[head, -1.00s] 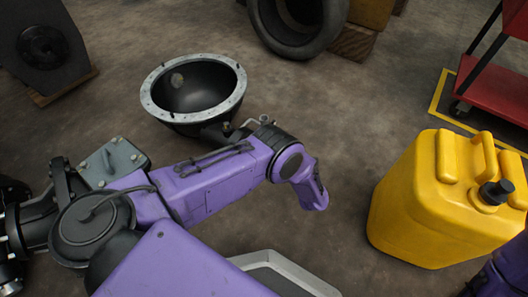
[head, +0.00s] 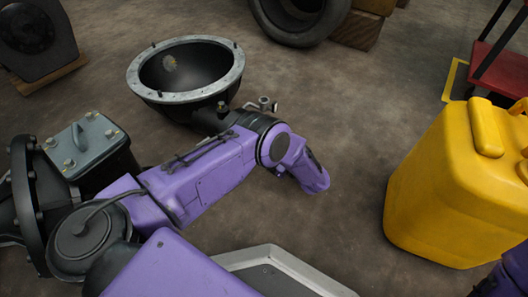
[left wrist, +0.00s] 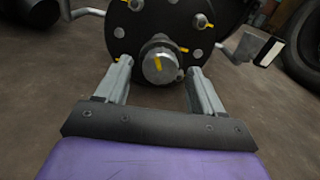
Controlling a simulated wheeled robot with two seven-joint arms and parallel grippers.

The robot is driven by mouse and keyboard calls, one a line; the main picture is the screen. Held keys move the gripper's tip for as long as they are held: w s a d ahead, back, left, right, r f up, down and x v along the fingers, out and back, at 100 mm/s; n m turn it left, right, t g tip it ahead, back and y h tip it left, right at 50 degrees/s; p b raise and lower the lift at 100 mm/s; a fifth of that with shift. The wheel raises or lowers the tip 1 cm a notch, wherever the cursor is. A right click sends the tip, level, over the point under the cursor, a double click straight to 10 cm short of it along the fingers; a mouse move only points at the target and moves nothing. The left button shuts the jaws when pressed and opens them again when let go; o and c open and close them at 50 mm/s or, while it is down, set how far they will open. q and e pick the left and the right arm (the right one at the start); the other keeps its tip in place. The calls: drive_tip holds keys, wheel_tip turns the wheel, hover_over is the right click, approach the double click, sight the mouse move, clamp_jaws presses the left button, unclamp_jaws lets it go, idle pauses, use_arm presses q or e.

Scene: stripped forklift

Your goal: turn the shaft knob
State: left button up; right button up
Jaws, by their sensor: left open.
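My left gripper (left wrist: 160,72) is open, with one finger on each side of the knob in the picture. Gaps show between the fingers and the knob; I see no contact. In the head view, the knob and the left gripper's fingers cannot be made out; my purple left arm crosses the left and middle. My right gripper is not in view.
In the head view, a black bowl-shaped housing (head: 212,91) with a pale flange stands behind my arm. A grey bolted box (head: 102,150) is at left, a yellow canister (head: 440,190) at right. A tire (head: 300,35) and a red cart (head: 500,57) stand farther back.

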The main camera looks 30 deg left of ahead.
use_arm(q)
drive_tip(key=shift+a, duration=0.15)
drive_tip(key=c, duration=1.1)
drive_tip(key=shift+o, duration=0.2)
drive_tip(key=shift+m, duration=0.3)
